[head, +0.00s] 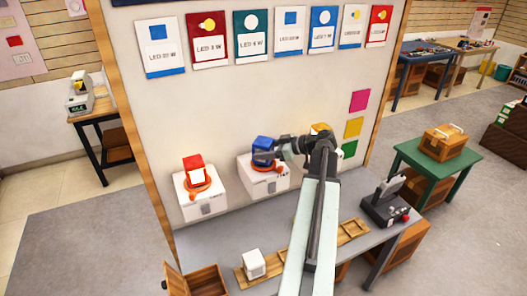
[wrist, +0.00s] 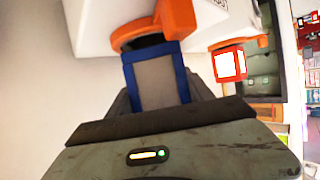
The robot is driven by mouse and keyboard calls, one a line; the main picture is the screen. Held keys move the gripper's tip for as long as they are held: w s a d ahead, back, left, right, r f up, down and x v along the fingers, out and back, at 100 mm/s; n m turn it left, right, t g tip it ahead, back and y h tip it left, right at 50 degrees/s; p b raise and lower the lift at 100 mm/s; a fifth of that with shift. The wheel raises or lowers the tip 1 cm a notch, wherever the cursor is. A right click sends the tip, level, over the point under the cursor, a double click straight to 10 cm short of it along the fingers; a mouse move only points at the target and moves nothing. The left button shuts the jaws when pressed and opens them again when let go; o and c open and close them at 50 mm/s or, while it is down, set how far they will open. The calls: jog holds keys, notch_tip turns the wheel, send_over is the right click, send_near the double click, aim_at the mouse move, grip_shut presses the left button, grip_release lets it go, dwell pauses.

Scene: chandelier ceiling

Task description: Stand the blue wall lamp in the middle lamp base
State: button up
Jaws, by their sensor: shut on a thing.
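The blue wall lamp (head: 263,144), a blue block with a pale face, is in my gripper (head: 270,155). It stands roughly upright over the orange ring of the middle lamp base (head: 250,180), a white box on the wall panel. In the wrist view the lamp (wrist: 157,82) is between the dark jaws of my gripper (wrist: 158,103). Its end is close to the orange ring (wrist: 165,22), with a dark band between. I cannot tell whether the lamp sits in the ring. My arm hides part of the middle base's right side.
A red lamp (head: 193,165) stands in the left base (head: 205,207). A yellow lamp (head: 319,128) shows at the right, its base mostly hidden by my arm. Below are a grey bench (head: 215,245), a white block (head: 253,263), wooden trays (head: 352,230) and a dark device (head: 385,205).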

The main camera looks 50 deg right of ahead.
jog(key=shift+f, duration=0.2)
jog(key=o, duration=1.7)
jog(key=p+v, duration=0.2)
jog(key=v, duration=0.4)
jog(key=shift+s+d+r, duration=0.1)
jog(key=shift+s+r, duration=0.2)
jog(key=shift+r, duration=0.05)
jog(key=shift+s+d+r+p, duration=0.1)
jog(key=shift+s+d+p, duration=0.1)
jog(key=shift+s+p, duration=0.25)
